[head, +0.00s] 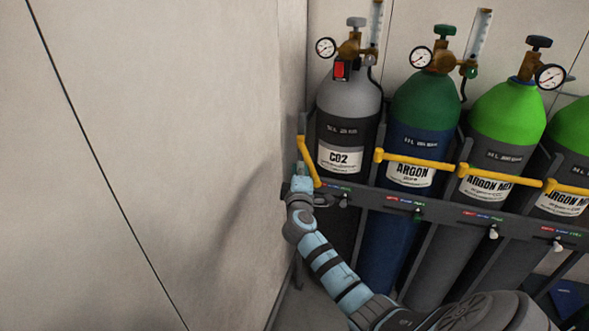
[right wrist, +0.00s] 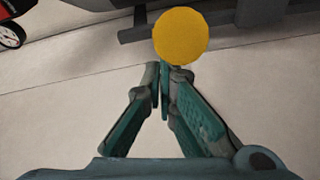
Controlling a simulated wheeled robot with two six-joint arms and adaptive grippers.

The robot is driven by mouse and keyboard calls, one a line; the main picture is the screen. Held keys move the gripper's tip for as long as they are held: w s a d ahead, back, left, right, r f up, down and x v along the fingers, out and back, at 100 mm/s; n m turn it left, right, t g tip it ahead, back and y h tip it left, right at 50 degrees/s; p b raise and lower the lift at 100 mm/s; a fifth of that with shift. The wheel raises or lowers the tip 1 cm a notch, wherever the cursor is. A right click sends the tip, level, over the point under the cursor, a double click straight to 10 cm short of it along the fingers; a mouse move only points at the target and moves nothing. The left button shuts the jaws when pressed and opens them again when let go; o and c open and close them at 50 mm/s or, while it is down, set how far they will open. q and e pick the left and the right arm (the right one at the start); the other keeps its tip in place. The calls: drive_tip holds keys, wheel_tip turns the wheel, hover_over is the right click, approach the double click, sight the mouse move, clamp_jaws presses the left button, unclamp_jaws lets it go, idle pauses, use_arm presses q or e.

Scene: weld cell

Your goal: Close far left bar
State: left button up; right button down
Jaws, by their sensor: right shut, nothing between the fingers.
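The far left bar (head: 309,160) is yellow and stands swung out from the rack in front of the grey CO2 cylinder (head: 347,125), not across it. My right gripper (head: 300,167) is shut and empty, on the wall side of this bar, close to it. In the right wrist view the closed fingertips (right wrist: 164,72) are just below the bar's round yellow end (right wrist: 180,36); I cannot tell whether they touch. My left gripper is not in view.
More yellow bars (head: 415,161) lie across the argon cylinders (head: 425,130) to the right. The dark rack rail (head: 450,213) runs below them. A beige wall (head: 150,150) stands close on the left, leaving little room beside my right gripper.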

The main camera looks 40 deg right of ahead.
drive_tip(key=s+d+n+t+y, duration=0.1)
drive_tip(key=d+y, duration=0.1)
drive_tip(key=s+d+n+t+y+p, duration=0.1)
drive_tip(key=d+y, duration=0.1)
drive_tip(key=shift+s+n, duration=0.15)
drive_tip(key=shift+n, duration=0.25)
use_arm(q)
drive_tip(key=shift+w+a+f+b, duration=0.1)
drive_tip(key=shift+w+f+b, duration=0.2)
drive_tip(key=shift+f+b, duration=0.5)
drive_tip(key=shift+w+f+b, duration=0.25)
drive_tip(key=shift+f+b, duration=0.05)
drive_tip(key=shift+b, duration=0.9)
use_arm(e)
drive_tip(key=d+n+t+y, duration=0.1)
drive_tip(key=d+n+y, duration=0.2)
drive_tip(key=d, duration=1)
drive_tip(key=shift+r+t+y, duration=0.2)
drive_tip(key=shift+t+y, duration=0.2)
drive_tip(key=shift+y, duration=0.4)
drive_tip(key=shift+s, duration=0.1)
